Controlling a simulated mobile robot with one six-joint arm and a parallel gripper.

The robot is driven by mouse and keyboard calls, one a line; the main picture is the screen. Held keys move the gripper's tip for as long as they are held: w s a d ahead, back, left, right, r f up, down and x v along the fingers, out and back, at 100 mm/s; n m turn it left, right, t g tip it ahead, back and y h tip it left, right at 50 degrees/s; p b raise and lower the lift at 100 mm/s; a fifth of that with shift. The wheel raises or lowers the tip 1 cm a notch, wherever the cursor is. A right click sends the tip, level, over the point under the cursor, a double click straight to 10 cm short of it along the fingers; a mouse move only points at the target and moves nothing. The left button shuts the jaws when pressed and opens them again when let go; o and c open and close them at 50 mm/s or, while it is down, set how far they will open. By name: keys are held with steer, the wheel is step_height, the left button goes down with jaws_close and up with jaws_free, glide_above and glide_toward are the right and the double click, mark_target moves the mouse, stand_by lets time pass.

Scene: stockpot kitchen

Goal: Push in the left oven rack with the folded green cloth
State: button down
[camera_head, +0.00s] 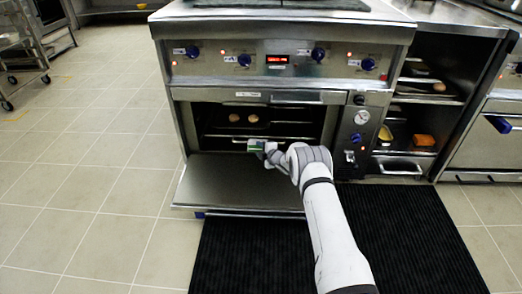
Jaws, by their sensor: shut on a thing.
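The oven (183,118) stands open, its door folded down flat in front of the dark cavity. An oven rack (222,137) shows as thin metal bars inside the cavity; how far it sticks out is hard to tell. My gripper (260,146) is at the oven opening, near the rack's front edge, shut on the small folded green cloth (255,145). Whether the cloth touches the rack cannot be told. My wrist and arm hide the right part of the opening.
Two round brown items (243,118) sit inside the oven. The lowered oven door (235,180) lies below my gripper. Open shelves (425,100) with small items stand right of the oven. A wheeled rack (20,55) is at far left. The tiled floor at left is clear.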

stand_by(0.3)
steer(key=shift+s+r+p, duration=0.55)
steer(key=shift+s+p, duration=0.25)
steer(key=shift+p, duration=0.3)
steer(key=s+p, duration=0.1)
steer(key=s+r+p, duration=0.1)
steer(key=s, duration=0.1)
steer(key=shift+a+p, duration=0.1)
steer(key=shift+p, duration=0.25)
